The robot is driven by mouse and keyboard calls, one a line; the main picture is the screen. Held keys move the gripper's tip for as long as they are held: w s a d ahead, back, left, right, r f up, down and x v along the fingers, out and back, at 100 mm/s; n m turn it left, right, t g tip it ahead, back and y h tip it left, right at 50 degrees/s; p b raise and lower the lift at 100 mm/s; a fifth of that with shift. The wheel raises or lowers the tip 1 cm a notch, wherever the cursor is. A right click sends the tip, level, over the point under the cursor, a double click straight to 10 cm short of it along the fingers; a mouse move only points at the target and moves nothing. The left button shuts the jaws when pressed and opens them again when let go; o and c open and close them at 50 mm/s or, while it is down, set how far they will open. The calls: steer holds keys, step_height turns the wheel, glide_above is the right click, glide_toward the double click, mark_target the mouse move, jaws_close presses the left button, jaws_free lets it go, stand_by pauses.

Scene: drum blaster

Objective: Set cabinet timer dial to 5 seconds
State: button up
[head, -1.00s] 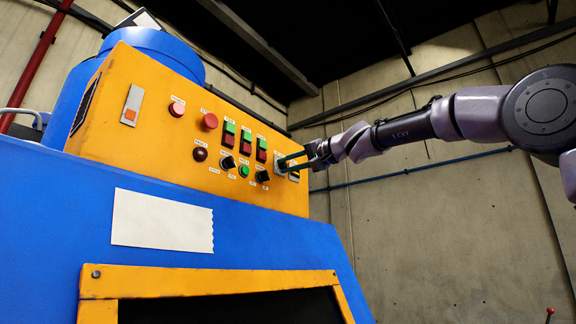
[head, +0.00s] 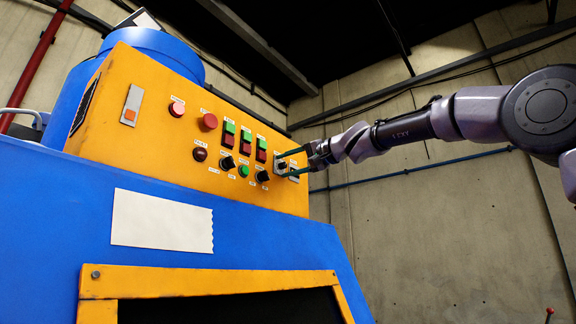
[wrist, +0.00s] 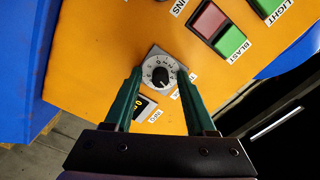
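The timer dial (wrist: 161,72) is a black knob on a pale numbered plate on the orange panel. Its pointer mark is too small to read surely. The dial also shows in the head view (head: 282,165), partly screened by my fingers. My gripper (wrist: 158,74) is open, with one green finger on each side of the dial and gaps between the fingers and the knob. In the head view, my gripper (head: 284,164) reaches the panel from the right.
Red and green blast buttons (wrist: 218,26) are close to the dial. Two black selector knobs, one of them here (head: 262,176), and several lamps and buttons share the orange panel (head: 130,80).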

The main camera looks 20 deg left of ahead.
steer(key=v, duration=1)
steer(key=shift+d, duration=0.4)
steer(key=shift+s, duration=0.1)
